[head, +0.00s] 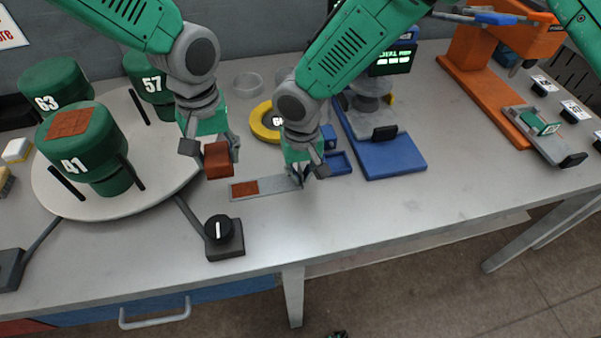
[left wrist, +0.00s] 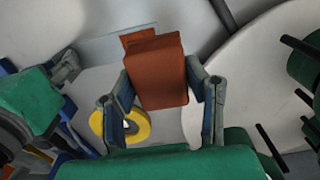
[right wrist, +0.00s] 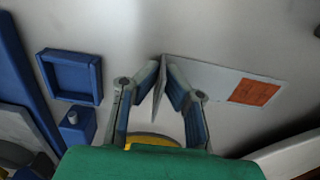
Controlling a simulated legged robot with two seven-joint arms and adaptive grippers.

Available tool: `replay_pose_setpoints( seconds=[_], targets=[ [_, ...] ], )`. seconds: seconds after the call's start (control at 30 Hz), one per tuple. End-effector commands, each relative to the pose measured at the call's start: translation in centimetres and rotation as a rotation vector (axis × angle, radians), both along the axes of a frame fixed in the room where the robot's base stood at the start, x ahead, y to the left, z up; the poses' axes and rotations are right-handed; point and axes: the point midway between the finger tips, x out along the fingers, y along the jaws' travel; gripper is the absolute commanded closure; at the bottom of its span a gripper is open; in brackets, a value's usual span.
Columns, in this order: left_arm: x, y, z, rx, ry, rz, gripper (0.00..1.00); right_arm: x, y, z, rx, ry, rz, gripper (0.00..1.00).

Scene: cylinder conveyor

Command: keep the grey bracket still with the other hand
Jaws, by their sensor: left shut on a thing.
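The grey bracket (head: 265,187) lies on the table with a red-brown patch (head: 245,188) on its flat plate. It also shows in the right wrist view (right wrist: 210,78), where a thin upright flange rises at its left end. My right gripper (head: 304,172) is low over that end, with its fingers (right wrist: 164,68) close on both sides of the flange. Whether both fingers press on it cannot be told. My left gripper (head: 208,147) is shut on a red-brown block (left wrist: 157,75) and holds it above the table, near the bracket's patched end.
A white turntable (head: 150,185) with numbered green cylinders (head: 85,150) stands at the left. A black knob box (head: 224,237) sits in front. A yellow ring (head: 264,122), a small blue tray (head: 338,163) and a blue-based device (head: 390,158) are behind and right. The front right table is clear.

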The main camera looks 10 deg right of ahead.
Motion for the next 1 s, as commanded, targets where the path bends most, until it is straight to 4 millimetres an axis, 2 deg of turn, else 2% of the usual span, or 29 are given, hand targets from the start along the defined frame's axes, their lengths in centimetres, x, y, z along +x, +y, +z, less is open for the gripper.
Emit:
replay_pose_setpoints(
  seconds=[1.0],
  targets=[
    [0.0,0.0,-5.1,0.0,0.0,0.0,0.87,-0.1,-0.2,-0.2,-0.004,0.004,0.0,1.0]
  ],
)
